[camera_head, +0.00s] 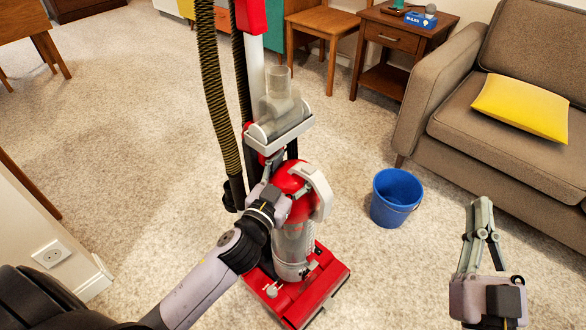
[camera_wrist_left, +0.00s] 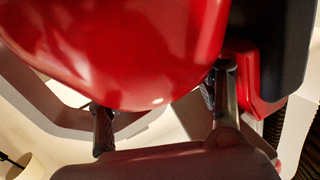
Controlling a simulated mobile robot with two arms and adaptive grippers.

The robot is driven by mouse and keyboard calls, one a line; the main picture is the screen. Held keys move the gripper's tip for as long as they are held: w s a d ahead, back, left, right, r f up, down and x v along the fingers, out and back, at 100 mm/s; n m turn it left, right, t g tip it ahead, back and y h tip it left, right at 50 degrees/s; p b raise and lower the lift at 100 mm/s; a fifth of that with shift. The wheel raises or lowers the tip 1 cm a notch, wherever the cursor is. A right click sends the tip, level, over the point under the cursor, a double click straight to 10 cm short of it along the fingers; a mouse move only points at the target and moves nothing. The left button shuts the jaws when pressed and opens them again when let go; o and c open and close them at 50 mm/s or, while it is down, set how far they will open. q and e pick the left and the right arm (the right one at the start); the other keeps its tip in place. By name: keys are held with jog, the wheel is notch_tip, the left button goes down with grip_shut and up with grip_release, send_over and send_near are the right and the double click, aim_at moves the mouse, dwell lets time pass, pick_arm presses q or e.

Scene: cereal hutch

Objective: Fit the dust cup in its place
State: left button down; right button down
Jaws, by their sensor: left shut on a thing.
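The dust cup (camera_head: 293,245) has a red domed top, a clear body and a white loop handle (camera_head: 318,190). It stands about upright, low at the front of the red upright vacuum cleaner (camera_head: 325,285); whether it is seated there I cannot tell. My left gripper (camera_head: 282,186) is shut on the cup near its red top. In the left wrist view the red dome (camera_wrist_left: 130,50) fills the upper part, with a finger on either side below it and the pale handle behind. My right gripper (camera_head: 480,210) is in the air at the lower right, empty; its finger gap is unclear.
A grey, clear-topped part (camera_head: 279,115) sits on the vacuum above the cup. A hose (camera_head: 215,90) hangs beside it. A blue bucket (camera_head: 396,198) stands on the carpet to the right, before a sofa (camera_head: 500,140). A side table (camera_head: 400,45) is behind. Carpet left is clear.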

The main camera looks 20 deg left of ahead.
pick_arm(q)
jog(key=shift+r, duration=0.2)
jog(key=shift+c, duration=1.9)
grip_release()
jog(key=shift+f, duration=0.1)
jog(key=shift+f, duration=0.1)
jog(key=shift+s+a, duration=0.1)
jog(key=shift+s, duration=0.45)
jog(key=s, duration=1.1)
jog(key=shift+a, duration=0.35)
